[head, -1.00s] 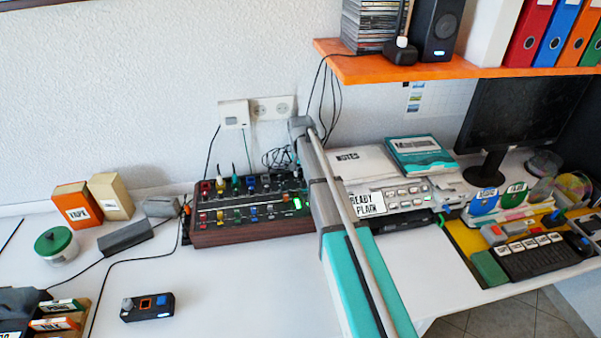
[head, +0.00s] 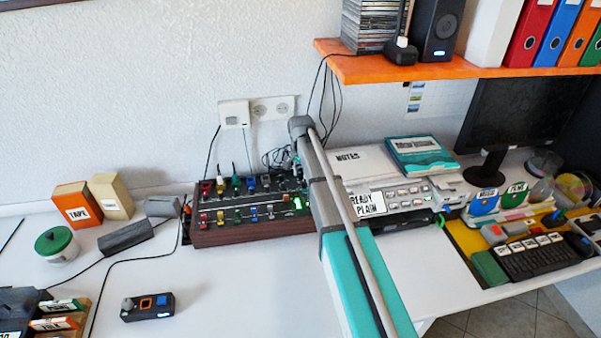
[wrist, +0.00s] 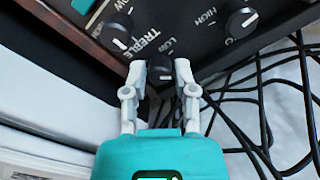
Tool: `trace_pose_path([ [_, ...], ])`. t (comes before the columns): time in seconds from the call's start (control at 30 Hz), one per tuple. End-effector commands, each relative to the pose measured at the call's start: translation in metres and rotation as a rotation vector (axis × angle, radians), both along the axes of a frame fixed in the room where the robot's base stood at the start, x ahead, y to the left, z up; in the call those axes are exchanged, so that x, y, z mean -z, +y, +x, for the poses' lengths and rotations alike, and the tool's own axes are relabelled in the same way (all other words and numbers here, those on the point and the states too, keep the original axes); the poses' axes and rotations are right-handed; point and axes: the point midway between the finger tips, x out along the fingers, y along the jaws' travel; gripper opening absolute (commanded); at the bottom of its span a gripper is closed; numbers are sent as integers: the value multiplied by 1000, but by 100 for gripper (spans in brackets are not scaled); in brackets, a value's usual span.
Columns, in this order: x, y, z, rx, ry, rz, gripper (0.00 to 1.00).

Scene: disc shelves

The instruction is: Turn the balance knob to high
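The mixer panel (head: 245,212), black with a wooden front and coloured knobs, stands at the back of the desk, partly hidden by my arm. In the wrist view, a dark knob (wrist: 160,75) sits between the two pale fingers of my gripper (wrist: 160,68). The fingers are apart, one on each side, with small gaps seeming to remain. A LOW mark shows beside this knob; I cannot read its name. Another knob (wrist: 120,33) is at upper left near the word TREBLE, and another (wrist: 241,20) at upper right near HIGH. In the head view the fingers are hidden.
Black cables (wrist: 265,95) run close to the right of my gripper. A white keyboard-like device (head: 405,198) stands right of the mixer, and an orange shelf (head: 450,68) hangs above. The white desk in front is mostly clear.

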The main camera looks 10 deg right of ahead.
Motion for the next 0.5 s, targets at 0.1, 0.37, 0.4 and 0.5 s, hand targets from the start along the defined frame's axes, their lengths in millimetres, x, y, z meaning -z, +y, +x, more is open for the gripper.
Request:
trace_pose_path([
  [0.1,0,0,0,0,0,0,63],
  [0.37,0,0,1,0,-1,0,63],
  [0.4,0,0,1,0,-2,0,63],
  [0.5,0,0,1,0,-2,0,63],
])
